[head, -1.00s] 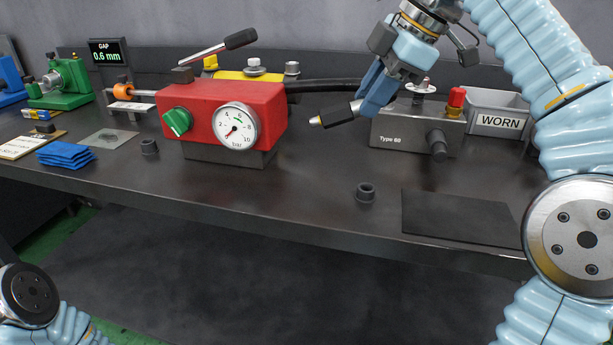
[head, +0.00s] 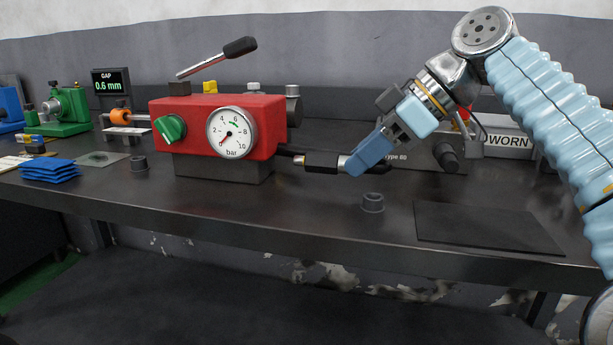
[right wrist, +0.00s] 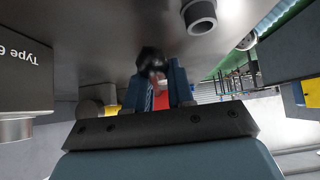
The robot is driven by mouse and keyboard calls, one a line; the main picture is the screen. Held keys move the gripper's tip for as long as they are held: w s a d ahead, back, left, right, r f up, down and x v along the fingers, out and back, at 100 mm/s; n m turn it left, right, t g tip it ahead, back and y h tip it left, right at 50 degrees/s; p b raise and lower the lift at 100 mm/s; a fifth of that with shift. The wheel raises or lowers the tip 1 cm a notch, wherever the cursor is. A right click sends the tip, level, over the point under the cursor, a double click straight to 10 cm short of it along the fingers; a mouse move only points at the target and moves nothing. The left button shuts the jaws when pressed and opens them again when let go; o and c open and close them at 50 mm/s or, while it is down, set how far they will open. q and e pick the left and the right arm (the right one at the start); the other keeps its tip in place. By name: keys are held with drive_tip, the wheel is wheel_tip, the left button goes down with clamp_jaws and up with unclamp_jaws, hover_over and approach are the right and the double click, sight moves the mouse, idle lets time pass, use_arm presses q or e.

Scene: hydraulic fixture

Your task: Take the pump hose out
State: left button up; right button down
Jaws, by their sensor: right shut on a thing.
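The red pump (head: 190,120) with a green knob and a round dial stands on the bench. My right gripper (head: 352,163) is to the right of the pump and shut on the pump hose's end fitting (head: 322,162), a black sleeve with a metal tip pointing left at the pump. The tip is close to the pump's lower right side, apart from it as far as I can see. Black hose (head: 377,169) shows behind the gripper. In the right wrist view the fingers (right wrist: 165,88) close around a dark fitting (right wrist: 152,62). My left gripper is out of view.
A dark ring (head: 372,203) and a black mat (head: 485,228) lie in front. Blue cloths (head: 50,171) are at left. The bench front is mostly clear.

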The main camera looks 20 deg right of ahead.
drive_tip(key=shift+f, duration=0.15)
drive_tip(key=shift+f+b, duration=0.9)
drive_tip(key=c, duration=0.9)
unclamp_jaws()
drive_tip(key=p+v, duration=0.6)
drive_tip(key=v, duration=0.7)
drive_tip(key=shift+d+r, duration=0.25)
drive_tip(key=shift+d, duration=0.05)
